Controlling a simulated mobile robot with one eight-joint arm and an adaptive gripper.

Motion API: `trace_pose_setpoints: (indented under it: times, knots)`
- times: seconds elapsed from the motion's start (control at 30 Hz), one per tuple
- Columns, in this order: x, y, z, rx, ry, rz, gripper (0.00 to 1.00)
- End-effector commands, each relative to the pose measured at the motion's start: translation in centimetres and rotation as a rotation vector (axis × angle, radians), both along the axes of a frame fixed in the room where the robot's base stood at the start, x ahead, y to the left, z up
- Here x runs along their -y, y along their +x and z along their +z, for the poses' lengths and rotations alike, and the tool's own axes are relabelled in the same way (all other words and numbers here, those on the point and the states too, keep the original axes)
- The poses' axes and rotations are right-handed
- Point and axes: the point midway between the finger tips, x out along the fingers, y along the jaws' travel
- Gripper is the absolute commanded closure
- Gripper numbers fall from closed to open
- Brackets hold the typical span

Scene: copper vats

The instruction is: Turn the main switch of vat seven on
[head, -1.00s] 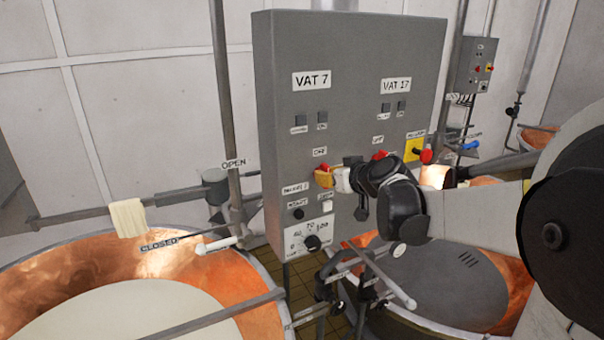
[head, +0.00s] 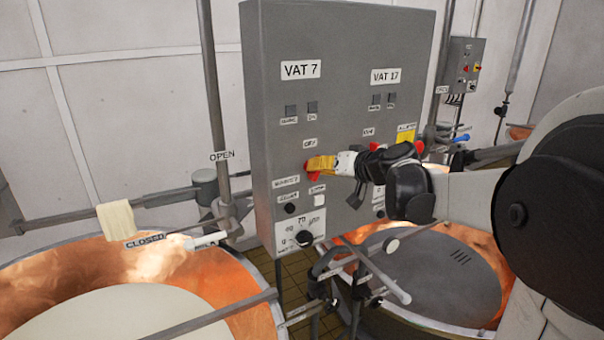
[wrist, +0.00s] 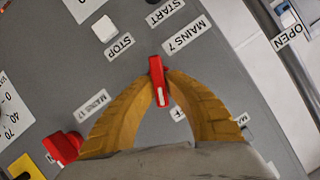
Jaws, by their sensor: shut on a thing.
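The grey control panel (head: 345,70) carries a VAT 7 label (head: 300,69) on its left half. My gripper (head: 318,164) is at the red main switch (head: 311,168) under that label, reaching in from the right. In the wrist view the two yellow ribbed fingers are closed on the red switch (wrist: 158,80), one on each side. A white line marks its handle, which lies roughly upright in that picture. The MAINS 7 label (wrist: 187,33) is beyond the fingertips. A label between the fingers is mostly hidden.
The red MAINS 17 switch (wrist: 62,147) is beside the left finger in the wrist view. A VAT 17 label (head: 385,76) and a yellow plate (head: 406,136) are on the panel's right half. Copper vats (head: 235,290) stand in front, with pipes and levers below the panel.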

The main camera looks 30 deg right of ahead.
Motion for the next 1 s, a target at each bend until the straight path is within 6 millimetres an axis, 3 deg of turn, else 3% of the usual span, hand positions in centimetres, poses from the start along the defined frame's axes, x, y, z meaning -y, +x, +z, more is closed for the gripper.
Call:
trace_pose_setpoints:
  times: [1.0]
  knots:
    - [0.59,0.05,-1.01,-0.031,0.93,0.0,1.0]
